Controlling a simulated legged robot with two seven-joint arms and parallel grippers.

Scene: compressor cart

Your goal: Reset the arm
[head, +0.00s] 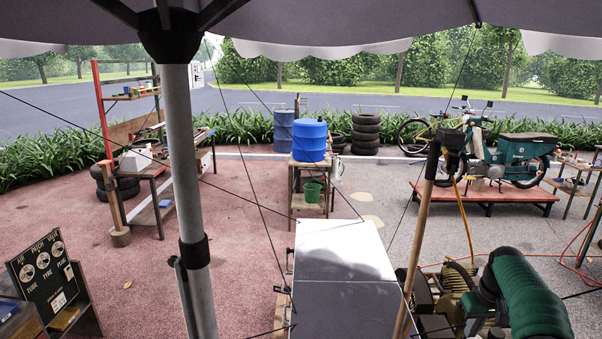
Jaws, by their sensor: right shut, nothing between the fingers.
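My right arm, in a green ribbed sleeve with a black joint, comes in at the bottom right of the head view. My right gripper (482,328) is low at the bottom edge, in front of the compressor (455,287). It is shut with nothing held, and its fingertips are small and partly cut off. The compressor has a finned, brass-coloured body and dark parts, and my arm hides part of it. My left gripper is not in view.
A grey umbrella pole (188,200) stands close on the left, and a wooden pole (421,230) leans near the compressor. A sign board (43,272) stands at left. A blue barrel (309,141) and a motorbike (510,155) stand farther back.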

